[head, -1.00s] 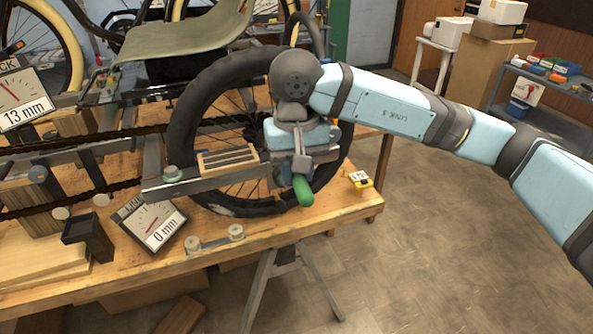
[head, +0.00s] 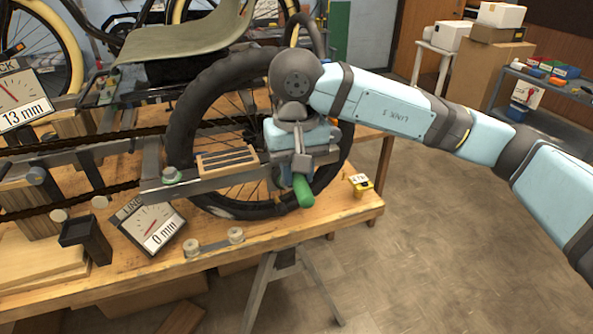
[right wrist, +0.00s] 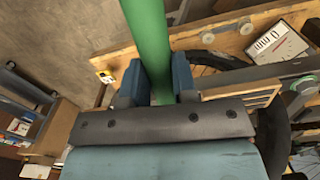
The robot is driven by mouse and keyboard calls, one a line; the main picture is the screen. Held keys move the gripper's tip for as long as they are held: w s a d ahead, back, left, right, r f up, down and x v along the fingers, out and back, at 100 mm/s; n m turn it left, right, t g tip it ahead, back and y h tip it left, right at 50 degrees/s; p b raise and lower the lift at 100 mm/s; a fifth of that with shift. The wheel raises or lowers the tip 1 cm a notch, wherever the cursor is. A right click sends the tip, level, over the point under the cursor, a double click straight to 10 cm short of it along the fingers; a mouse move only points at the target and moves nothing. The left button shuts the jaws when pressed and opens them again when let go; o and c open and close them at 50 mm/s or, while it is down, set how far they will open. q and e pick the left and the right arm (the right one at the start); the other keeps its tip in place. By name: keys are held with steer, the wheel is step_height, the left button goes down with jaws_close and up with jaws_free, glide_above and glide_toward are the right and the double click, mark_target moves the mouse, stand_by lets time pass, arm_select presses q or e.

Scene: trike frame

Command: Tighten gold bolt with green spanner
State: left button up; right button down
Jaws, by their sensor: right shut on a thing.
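The green spanner (head: 303,190) shows as a green handle sticking out below my right gripper (head: 298,166), in front of the wheel. My right gripper is shut on this handle. In the right wrist view, the handle of the green spanner (right wrist: 149,40) runs up between the two blue-grey fingers of my right gripper (right wrist: 160,86). The spanner's head is hidden behind the gripper and wrist. I cannot make out the gold bolt in either view. My left gripper is not in view.
The black-tyred wheel (head: 190,115) and grey frame rail (head: 215,180) stand on the wooden bench (head: 265,232). A dial reading 0 mm (head: 155,228), a black holder (head: 85,240) and a small yellow block (head: 360,184) are nearby. Open floor lies right of the bench.

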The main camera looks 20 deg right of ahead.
steer(key=shift+f+b, duration=1.15)
stand_by(0.4)
steer(key=c, duration=1.7)
jaws_free()
jaws_close()
steer(key=shift+a, duration=0.1)
steer(key=shift+w+a+m, duration=0.25)
steer(key=shift+a+m, duration=0.6)
steer(key=shift+a, duration=0.1)
steer(key=shift+w+a+m, duration=0.25)
steer(key=shift+a+m, duration=0.6)
steer(key=shift+a, duration=0.1)
steer(key=shift+d, duration=0.15)
